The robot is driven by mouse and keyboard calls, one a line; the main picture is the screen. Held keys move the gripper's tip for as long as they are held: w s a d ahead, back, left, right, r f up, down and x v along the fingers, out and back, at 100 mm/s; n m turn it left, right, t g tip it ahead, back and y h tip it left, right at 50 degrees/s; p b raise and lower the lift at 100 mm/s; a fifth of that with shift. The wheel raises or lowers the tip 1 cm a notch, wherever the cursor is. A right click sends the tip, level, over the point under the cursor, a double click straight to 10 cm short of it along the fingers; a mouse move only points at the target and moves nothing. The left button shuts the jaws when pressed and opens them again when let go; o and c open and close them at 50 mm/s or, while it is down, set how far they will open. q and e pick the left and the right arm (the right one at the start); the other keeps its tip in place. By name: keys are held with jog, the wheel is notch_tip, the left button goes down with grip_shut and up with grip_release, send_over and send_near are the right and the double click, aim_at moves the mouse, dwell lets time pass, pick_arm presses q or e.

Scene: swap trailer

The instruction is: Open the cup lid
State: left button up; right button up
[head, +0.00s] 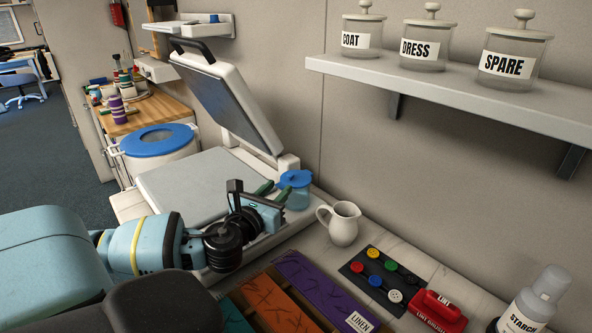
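A small translucent blue cup (298,199) stands beside the press near the wall, with a blue lid (296,178) on top. My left gripper (277,190) reaches in from the left. Its two green-tipped fingers are apart, with a gap between them, and point at the cup's left side. The tips are at about lid height in the picture; I cannot tell whether they touch the cup. Nothing shows between the fingers. My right gripper is not in view.
The press's raised upper plate (222,100) stands behind my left gripper. A white jug (341,223) stands right of the cup. A shelf (470,88) with jars hangs above.

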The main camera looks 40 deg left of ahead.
aim_at(289, 177)
pick_arm(q)
jog(key=shift+s, duration=0.1)
jog(key=shift+x, duration=3.85)
grip_shut()
